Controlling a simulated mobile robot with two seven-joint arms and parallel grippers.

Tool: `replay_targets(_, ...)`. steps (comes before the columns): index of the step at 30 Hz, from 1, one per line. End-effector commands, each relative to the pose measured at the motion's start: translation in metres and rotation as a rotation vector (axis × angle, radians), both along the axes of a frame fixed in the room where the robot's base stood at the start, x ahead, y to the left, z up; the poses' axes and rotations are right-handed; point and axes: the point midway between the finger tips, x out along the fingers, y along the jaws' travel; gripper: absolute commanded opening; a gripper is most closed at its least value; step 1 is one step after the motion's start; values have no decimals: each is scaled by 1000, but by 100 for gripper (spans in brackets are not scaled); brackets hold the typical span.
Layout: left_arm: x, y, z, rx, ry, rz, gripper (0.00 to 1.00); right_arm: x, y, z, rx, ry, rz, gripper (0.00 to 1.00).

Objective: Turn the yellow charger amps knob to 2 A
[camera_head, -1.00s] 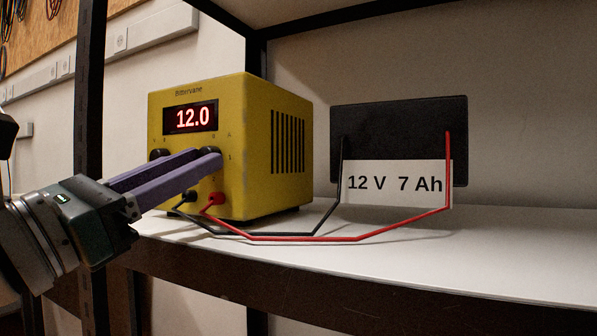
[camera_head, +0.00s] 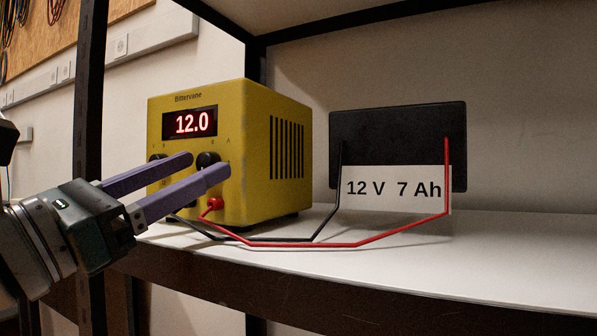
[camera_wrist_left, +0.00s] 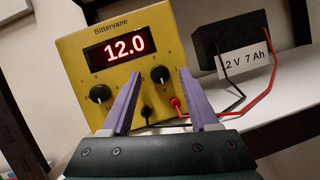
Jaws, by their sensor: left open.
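The yellow charger (camera_head: 235,190) stands on the white shelf, its red display (camera_head: 191,123) reading 12.0. The right black knob (camera_head: 207,160) is seen just above and between the fingertips in the head view. The left wrist view shows this knob (camera_wrist_left: 160,74) and a left knob (camera_wrist_left: 100,94), both with white marks; the small scale letters are too small to read surely. My left gripper (camera_head: 207,165) is open and empty in front of the panel. In the left wrist view its purple fingers (camera_wrist_left: 159,90) are spread, the knob beyond and between them. My right gripper is out of view.
A black battery (camera_head: 398,140) labelled 12 V 7 Ah stands on the shelf (camera_head: 490,250) to the right. A red lead (camera_head: 365,243) and a black lead (camera_head: 290,239) run from the charger to it. A dark shelf post (camera_head: 88,120) rises at the left.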

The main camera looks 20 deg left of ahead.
Motion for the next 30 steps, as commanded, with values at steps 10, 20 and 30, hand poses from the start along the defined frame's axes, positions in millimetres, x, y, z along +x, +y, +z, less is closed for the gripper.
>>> replay_targets(10, -24, 5, -17, 1, 2, 1, 61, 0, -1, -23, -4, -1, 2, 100)
replay_targets(20, -74, 21, -31, -8, 12, 11, 61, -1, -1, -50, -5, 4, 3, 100)
replay_targets(30, -89, 22, -36, -2, 2, 3, 61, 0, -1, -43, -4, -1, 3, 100)
